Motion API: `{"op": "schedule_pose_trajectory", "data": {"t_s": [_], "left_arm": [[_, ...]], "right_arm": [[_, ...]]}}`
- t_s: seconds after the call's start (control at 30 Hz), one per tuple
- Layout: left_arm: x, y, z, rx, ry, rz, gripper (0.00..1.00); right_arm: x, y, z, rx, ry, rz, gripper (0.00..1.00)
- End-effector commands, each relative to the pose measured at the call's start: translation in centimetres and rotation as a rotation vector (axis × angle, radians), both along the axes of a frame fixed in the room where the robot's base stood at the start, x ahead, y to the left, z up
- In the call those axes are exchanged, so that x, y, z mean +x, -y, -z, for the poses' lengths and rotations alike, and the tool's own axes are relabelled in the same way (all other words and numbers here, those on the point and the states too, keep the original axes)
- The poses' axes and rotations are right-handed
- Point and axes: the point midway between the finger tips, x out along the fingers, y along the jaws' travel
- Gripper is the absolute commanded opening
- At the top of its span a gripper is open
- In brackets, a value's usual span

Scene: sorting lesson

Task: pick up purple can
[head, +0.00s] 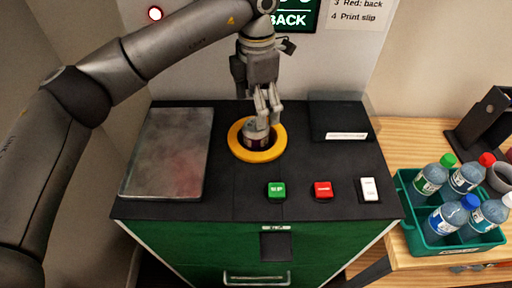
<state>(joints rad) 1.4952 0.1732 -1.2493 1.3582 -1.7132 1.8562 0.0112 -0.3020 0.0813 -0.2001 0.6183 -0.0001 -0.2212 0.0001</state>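A can (256,138) with a pale top and a dark, purplish side stands in the opening of a yellow ring (278,151) on the black machine top. Its lower part is hidden inside the ring. My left gripper (266,120) points down over the ring, its fingertips at the can's top. The fingers look close together, but whether they grip the can or only overlap it in view is unclear. My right gripper is not in view.
A grey metal plate (168,155) lies left of the ring; a black panel (338,118) lies right. Green (276,190) and red (323,190) buttons and a white switch (369,189) are in front. A teal crate (433,248) of bottles sits on the wooden table (405,133).

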Motion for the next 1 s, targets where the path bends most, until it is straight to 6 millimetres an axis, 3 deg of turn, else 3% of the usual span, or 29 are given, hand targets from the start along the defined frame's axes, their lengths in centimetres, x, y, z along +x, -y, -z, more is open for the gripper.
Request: {"op": "schedule_pose_trajectory", "data": {"t_s": [0.37,0.63,0.93,1.0], "left_arm": [[0.1,-0.1,3.6,0.0,-0.002,-0.001,0.82],[0.3,-0.1,7.3,0.0,-0.003,-0.002,0.82],[0.3,-0.1,8.0,-0.001,0.002,0.0,0.82],[0.3,-0.1,8.0,-0.001,0.002,0.0,0.73]], "right_arm": [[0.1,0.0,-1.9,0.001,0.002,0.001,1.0],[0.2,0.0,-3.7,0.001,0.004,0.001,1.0],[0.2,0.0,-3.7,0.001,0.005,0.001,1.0],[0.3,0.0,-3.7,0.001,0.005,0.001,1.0]]}}
